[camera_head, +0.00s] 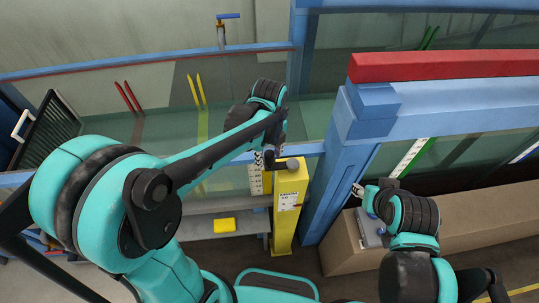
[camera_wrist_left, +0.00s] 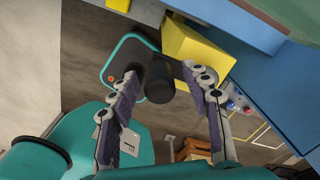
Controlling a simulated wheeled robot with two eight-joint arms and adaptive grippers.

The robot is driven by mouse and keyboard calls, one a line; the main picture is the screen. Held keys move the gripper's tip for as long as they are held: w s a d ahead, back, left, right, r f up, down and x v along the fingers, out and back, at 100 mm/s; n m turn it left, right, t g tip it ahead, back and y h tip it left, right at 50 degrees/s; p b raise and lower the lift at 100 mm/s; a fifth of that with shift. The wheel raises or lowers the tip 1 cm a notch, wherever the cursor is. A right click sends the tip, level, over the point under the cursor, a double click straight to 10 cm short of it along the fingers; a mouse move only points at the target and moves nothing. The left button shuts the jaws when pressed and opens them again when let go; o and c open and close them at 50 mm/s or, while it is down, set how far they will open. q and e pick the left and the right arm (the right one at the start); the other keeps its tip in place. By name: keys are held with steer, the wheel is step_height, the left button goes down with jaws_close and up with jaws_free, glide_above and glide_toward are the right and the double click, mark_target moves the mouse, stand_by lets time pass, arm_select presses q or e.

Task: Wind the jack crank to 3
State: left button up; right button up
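The yellow jack post (camera_head: 287,212) stands upright beside the blue frame upright, with a small white label on its front. Its dark crank (camera_head: 289,164) is at the top and ends in a round black grip. In the left wrist view the crank's black grip (camera_wrist_left: 160,89) lies between the two fingers of my left gripper (camera_wrist_left: 165,82), with gaps on both sides. In the head view my left gripper (camera_head: 270,158) is at the crank, on its left side. My right gripper (camera_head: 358,190) is right of the blue upright; its finger opening is too small to judge.
A yellow and white scale (camera_head: 256,180) with dark marks is left of the post; I cannot read it. A yellow block (camera_head: 224,225) lies on a grey ledge. The blue upright (camera_head: 343,165) closely bounds the right side. A cardboard-coloured box (camera_head: 345,245) stands below my right arm.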

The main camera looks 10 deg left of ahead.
arm_select(q)
step_height(320, 180, up, 12)
stand_by(0.6)
stand_by(0.4)
steer(key=shift+s+a+f+n+b, duration=0.1)
steer(key=shift+a+f+n+b, duration=0.05)
steer(key=shift+f+n+b, duration=0.2)
steer(key=s+a+f+n+t+b, duration=0.2)
steer(key=s+f+n+b, duration=0.1)
steer(key=f+n+b, duration=0.2)
steer(key=s+a+f+n+t+b, duration=0.2)
steer(key=f+n+b, duration=0.4)
steer(key=f+n, duration=0.3)
steer(key=s+a+f+n+t+b, duration=0.3)
steer(key=f+n, duration=0.4)
steer(key=n, duration=0.4)
steer(key=s+a+b, duration=0.1)
steer(key=b, duration=0.1)
steer(key=shift+s+f+b, duration=0.3)
steer(key=shift+s, duration=0.1)
